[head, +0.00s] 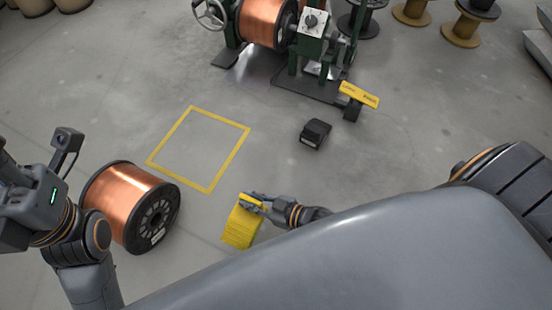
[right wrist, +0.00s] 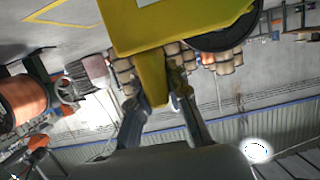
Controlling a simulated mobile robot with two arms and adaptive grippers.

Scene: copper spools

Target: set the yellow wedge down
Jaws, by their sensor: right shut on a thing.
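The yellow wedge (head: 240,228) is in the lower middle of the head view, to the right of a copper spool. My right gripper (head: 252,203) is shut on its upper end. In the right wrist view the wedge (right wrist: 150,62) fills the top middle, its narrow part between my right gripper's fingers (right wrist: 158,100). I cannot tell whether the wedge touches the floor. My left arm comes in at the left edge of the head view, but its fingers do not show.
The copper spool (head: 131,206) lies on its side by my left arm. A yellow floor square (head: 213,190) beyond it is empty. A black block (head: 315,133) and a green machine with a copper spool (head: 262,22) stand farther off. Floor between them is clear.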

